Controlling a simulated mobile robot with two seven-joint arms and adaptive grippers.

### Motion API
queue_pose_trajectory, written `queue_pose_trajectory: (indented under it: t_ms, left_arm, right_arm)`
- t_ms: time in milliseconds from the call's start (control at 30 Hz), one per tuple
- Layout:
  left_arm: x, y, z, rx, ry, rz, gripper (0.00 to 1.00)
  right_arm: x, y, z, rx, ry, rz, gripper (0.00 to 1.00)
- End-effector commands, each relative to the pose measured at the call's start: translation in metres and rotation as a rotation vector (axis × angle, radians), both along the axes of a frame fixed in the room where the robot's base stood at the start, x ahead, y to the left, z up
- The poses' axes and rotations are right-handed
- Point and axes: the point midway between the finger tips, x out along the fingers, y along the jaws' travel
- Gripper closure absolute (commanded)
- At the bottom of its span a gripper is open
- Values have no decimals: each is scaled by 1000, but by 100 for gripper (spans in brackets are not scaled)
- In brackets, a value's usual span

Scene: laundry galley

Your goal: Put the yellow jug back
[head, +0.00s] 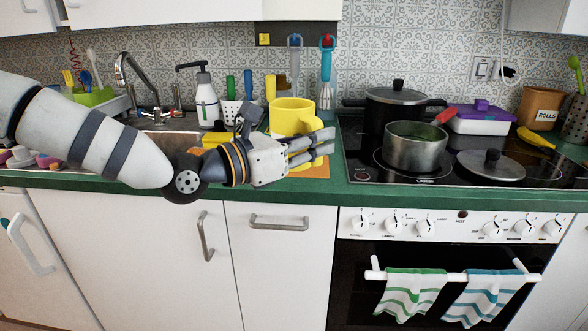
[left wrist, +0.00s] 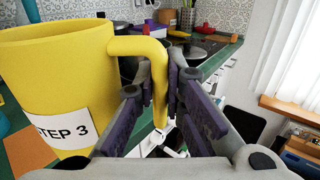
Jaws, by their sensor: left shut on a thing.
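The yellow jug (head: 290,112) is upright at the counter's front, between the sink and the hob. In the left wrist view the jug (left wrist: 50,75) fills the left side, with a white "STEP 3" label on it. My left gripper (head: 326,143) is in front of the jug in the head view and hides its lower part. In the left wrist view the fingers of my left gripper (left wrist: 165,80) are shut on the jug's handle (left wrist: 140,46). An orange mat (head: 312,170) shows below the jug; I cannot tell whether they touch. My right gripper is in neither view.
A dark wall panel (head: 310,36) with a yellow label (head: 264,39) and hanging utensils is behind the jug. A soap bottle (head: 206,100) and utensil holder stand left. A steel pot (head: 415,150) and loose lid (head: 491,166) are on the hob at right.

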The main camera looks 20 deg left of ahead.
Motion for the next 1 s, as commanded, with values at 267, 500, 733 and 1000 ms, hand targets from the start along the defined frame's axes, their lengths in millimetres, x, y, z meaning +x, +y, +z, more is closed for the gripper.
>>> queue_pose_trajectory:
  t_ms: [267, 500, 733, 1000]
  left_arm:
    - [25, 6, 47, 17, 1, 117, 100]
    - [98, 30, -1, 14, 20, 124, 100]
    - [138, 44, -47, 15, 20, 121, 100]
    - [151, 48, -67, 16, 10, 118, 100]
  right_arm:
    - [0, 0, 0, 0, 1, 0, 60]
    - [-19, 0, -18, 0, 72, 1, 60]
    - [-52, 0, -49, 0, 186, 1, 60]
    - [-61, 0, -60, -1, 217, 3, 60]
